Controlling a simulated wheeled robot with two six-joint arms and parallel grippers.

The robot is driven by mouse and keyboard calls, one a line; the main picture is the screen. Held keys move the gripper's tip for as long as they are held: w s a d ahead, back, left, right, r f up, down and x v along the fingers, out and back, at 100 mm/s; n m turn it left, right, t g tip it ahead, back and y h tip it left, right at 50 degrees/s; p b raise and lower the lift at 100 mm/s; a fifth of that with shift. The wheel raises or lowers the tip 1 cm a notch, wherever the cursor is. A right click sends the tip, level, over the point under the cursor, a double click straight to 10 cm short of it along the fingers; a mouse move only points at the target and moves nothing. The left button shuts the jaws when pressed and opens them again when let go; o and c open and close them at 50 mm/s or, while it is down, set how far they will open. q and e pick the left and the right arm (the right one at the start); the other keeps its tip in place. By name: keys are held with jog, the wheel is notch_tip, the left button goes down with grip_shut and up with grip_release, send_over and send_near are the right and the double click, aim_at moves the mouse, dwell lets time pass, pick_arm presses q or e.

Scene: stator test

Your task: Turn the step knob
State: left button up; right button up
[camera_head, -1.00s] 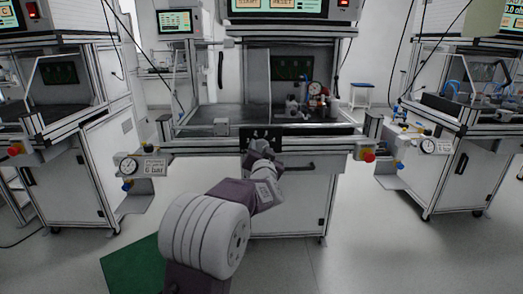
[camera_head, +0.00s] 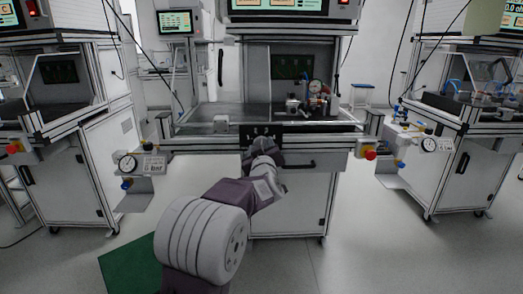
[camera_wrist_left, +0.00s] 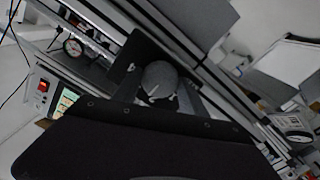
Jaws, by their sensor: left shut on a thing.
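The step knob (camera_wrist_left: 162,78) is a round grey knob with a short white pointer line, seen end-on in the left wrist view. It sits on a black panel with white marks (camera_head: 262,130) on the front of the middle bench. My left gripper (camera_head: 262,145) is at the panel and hides the knob in the head view. In the wrist view my left gripper's fingers (camera_wrist_left: 160,92) stand on either side of the knob, shut on it. The dark gripper body covers the lower part of that view. My right gripper is not in view.
The middle bench (camera_head: 200,145) has a handle (camera_head: 300,165) right of the panel and a red emergency button (camera_head: 369,154) farther right. A pressure gauge (camera_head: 128,164) is at the left. Similar benches stand on both sides.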

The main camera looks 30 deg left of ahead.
pick_arm(q)
jog(key=shift+f+n+b, duration=0.2)
jog(key=shift+n+b, duration=2.65)
jog(key=shift+n, duration=3.95)
jog(key=o, duration=1.4)
jog(key=shift+r, duration=0.1)
jog(key=shift+s, duration=0.1)
